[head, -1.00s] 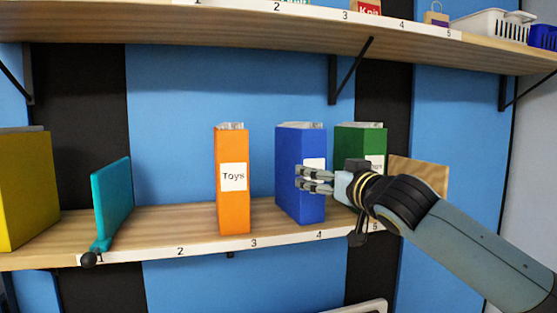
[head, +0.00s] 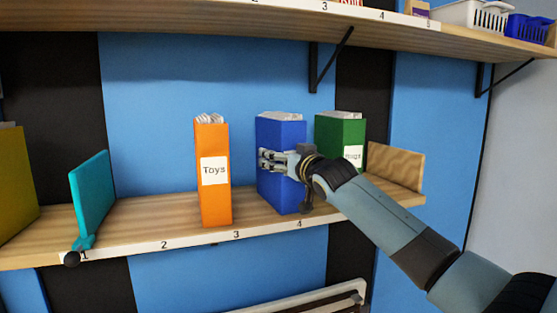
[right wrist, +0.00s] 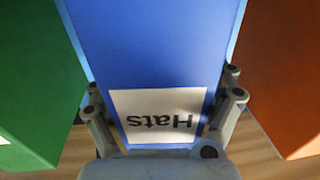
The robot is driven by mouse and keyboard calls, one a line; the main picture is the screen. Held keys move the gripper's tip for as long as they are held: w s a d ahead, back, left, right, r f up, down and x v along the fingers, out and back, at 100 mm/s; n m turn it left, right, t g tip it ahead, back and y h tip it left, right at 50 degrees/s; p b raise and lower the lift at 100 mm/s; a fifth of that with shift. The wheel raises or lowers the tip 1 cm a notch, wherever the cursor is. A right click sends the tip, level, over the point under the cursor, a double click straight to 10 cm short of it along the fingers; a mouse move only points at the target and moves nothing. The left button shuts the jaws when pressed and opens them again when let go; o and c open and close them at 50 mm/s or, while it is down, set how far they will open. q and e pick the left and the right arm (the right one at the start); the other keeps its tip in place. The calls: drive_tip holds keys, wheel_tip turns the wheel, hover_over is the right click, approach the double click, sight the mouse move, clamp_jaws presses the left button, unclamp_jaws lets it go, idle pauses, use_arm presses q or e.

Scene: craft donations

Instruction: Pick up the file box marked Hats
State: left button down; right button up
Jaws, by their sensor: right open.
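The blue file box (head: 281,135) stands upright on the lower shelf, above the number 4. In the right wrist view the same blue box (right wrist: 150,40) carries a white label reading "Hats", seen upside down. My right gripper (head: 265,159) is in front of the blue box and hides its label in the head view. In the right wrist view the gripper (right wrist: 162,84) is open, with one finger along each side of the box. The box still rests on the shelf. My left gripper is not in view.
An orange box (head: 212,197) labelled "Toys" stands to the left, and a green box (head: 340,130) stands close on the right. A teal panel (head: 91,195) and a yellow box (head: 15,190) are further left. An upper shelf (head: 200,27) runs overhead.

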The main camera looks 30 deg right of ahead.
drive_tip(key=c, duration=1.6)
drive_tip(key=shift+c, duration=0.6)
drive_tip(key=shift+r, duration=0.15)
